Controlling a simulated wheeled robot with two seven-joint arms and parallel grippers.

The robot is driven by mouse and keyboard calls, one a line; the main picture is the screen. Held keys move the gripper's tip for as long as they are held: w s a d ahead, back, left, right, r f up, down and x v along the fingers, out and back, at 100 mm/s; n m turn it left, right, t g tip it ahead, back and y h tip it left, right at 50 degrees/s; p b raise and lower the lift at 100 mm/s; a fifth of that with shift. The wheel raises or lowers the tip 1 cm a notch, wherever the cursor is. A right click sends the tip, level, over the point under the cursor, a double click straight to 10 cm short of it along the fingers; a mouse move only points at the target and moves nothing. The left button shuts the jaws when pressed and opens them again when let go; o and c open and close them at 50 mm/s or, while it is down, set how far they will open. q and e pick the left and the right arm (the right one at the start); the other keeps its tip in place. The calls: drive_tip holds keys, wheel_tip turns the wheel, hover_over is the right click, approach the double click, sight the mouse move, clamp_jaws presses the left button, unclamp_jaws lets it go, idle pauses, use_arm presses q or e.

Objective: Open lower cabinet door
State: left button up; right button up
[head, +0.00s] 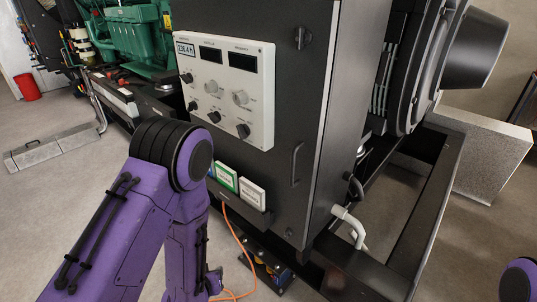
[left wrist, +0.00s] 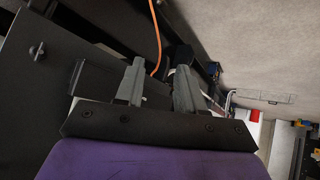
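The dark cabinet door (head: 300,110) stands shut in the head view, with a black bar handle (head: 296,163) near its right edge. In the left wrist view, a dark panel (left wrist: 40,95) with a latch (left wrist: 37,50) and a small black handle (left wrist: 76,76) lies left of my left gripper (left wrist: 160,72). That gripper's two grey fingers are apart with nothing held between them. In the head view my left arm hangs in front of the cabinet, left of the handle. My right gripper is out of frame.
A white control panel (head: 227,85) with knobs projects from the cabinet. Small boxes (head: 252,193) sit on a ledge below it. An orange cable (head: 237,240) hangs to the floor; it also shows in the left wrist view (left wrist: 157,35). A black base frame (head: 365,272) runs at right.

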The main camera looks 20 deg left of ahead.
use_arm(q)
drive_tip(key=w+d+r+m+t+h, duration=0.15)
drive_tip(key=w+r+t, duration=0.25)
drive_tip(key=w+r, duration=0.6)
drive_tip(key=d+r+m+t+h, duration=0.1)
drive_tip(key=d+r+m+h, duration=0.15)
drive_tip(key=r, duration=0.35)
drive_tip(key=d+r+m+t+h+p, duration=0.1)
drive_tip(key=d+r+m+h, duration=0.1)
drive_tip(key=r+m+h, duration=0.3)
drive_tip(key=d+r+m+t+h, duration=0.1)
drive_tip(key=d+r+m+h, duration=0.15)
drive_tip(key=r, duration=0.45)
drive_tip(key=d+p+x, duration=0.1)
drive_tip(key=p+x, duration=0.2)
drive_tip(key=x, duration=0.7)
drive_tip(key=shift+s+r+m, duration=0.2)
drive_tip(key=shift+s+m, duration=0.1)
drive_tip(key=shift+m, duration=0.05)
drive_tip(key=shift+h, duration=0.25)
clamp_jaws()
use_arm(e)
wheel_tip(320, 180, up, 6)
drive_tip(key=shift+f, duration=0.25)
